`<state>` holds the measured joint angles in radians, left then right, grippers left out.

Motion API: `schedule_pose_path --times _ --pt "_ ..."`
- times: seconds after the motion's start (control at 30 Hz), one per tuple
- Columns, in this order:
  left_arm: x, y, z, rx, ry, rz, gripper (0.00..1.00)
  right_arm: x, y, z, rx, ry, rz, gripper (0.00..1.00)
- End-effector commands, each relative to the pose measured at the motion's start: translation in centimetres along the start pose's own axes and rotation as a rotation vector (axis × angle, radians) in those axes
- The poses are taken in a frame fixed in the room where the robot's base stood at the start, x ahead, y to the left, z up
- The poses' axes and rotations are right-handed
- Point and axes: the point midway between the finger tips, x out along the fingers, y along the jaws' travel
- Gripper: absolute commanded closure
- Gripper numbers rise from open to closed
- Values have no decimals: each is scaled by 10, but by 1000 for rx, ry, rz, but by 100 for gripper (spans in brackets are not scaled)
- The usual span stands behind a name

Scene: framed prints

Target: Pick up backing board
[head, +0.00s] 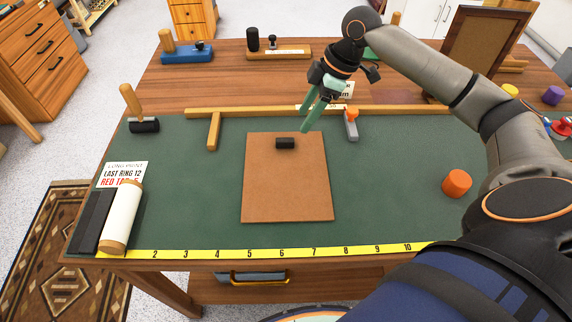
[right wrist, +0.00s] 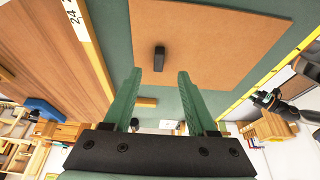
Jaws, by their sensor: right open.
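The backing board (head: 287,185) is a flat brown square lying on the green mat (head: 380,190). A small black block-like handle (head: 285,143) sits on it near its far edge. My right gripper (head: 308,118) is above the board's far edge with green fingers pointing down. In the right wrist view its fingers (right wrist: 158,85) are spread apart and empty. The board (right wrist: 215,35) and the black handle (right wrist: 159,59) lie beyond the fingertips there, the handle roughly between them and apart from them. My left gripper is not in view.
A wooden strip (head: 250,111) runs along the mat's back, with a grey and orange tool (head: 351,123) beside it. An orange cylinder (head: 456,183) stands at right. A roller (head: 144,124), white roll (head: 121,218) and yellow ruler (head: 230,254) lie left and front.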

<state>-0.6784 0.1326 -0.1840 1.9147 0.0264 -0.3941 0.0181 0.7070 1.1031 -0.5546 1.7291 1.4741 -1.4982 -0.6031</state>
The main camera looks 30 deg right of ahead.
Motion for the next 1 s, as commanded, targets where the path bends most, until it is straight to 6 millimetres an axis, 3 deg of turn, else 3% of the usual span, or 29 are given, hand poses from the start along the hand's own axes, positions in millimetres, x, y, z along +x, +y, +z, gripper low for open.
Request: schedule_pose_path --times 0.1,0.37,0.63,0.87,1.0 --pt "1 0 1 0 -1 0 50 17 0 0 0 1 -1 43" --pt "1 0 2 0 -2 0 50 33 0 0 1 0 -1 43" --pt "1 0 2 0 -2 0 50 72 0 1 0 1 -1 43" --pt "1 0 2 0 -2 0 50 76 0 1 0 0 2 43" --pt "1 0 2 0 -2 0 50 76 0 1 0 0 2 55"
